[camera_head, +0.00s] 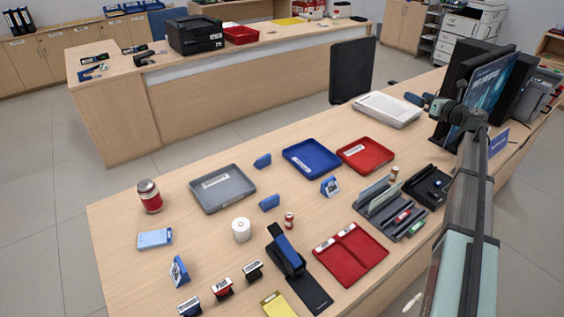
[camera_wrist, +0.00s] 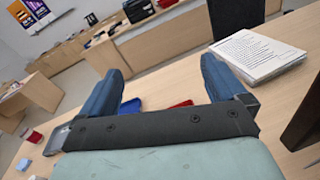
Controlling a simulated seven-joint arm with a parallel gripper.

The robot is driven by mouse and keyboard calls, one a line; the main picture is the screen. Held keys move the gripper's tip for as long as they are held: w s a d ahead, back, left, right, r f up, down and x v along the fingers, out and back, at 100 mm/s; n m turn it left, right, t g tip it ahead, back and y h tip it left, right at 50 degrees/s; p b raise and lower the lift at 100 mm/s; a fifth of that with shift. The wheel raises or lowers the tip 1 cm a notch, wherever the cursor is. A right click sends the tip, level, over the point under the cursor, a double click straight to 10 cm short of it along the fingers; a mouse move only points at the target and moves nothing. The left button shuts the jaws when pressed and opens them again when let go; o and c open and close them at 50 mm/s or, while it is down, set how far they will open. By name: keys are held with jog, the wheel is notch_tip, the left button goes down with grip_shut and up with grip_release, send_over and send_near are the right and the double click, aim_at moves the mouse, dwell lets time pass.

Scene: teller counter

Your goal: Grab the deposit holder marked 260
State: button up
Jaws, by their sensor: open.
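Several small blue holders stand on the near counter. One with a white label faces me near the middle (camera_head: 330,186), and another labelled one stands at the front left (camera_head: 179,270). Two more show no readable label, one behind the white roll (camera_head: 269,202) and one beside the grey tray (camera_head: 262,161). I cannot read 260 on any of them. My gripper (camera_head: 424,100) is at the right, high up beside the monitor, far from the holders. In the wrist view my gripper (camera_wrist: 162,78) is open with nothing between its blue fingers.
Grey (camera_head: 222,205), blue (camera_head: 311,174) and red (camera_head: 365,168) trays lie on the counter. A monitor (camera_head: 485,95) is at the right.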

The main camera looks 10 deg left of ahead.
jog(key=a+f+g, duration=0.1)
jog(key=a+f, duration=0.2)
jog(key=a, duration=0.4)
jog(key=a+f+g, duration=0.1)
jog(key=a+f, duration=0.3)
jog(key=a, duration=0.3)
jog(key=n+g, duration=0.4)
jog(key=n, duration=0.1)
send_near(265, 161)
jog(key=x, duration=0.5)
jog(key=shift+w+a, duration=0.15)
jog(key=shift+y, duration=0.3)
jog(key=shift+f+x, duration=0.1)
jog(key=shift+x, duration=1.4)
jog(key=shift+f+x, duration=0.15)
jog(key=shift+x, duration=1.35)
jog(key=c, duration=1.1)
jog(key=shift+o, duration=0.2)
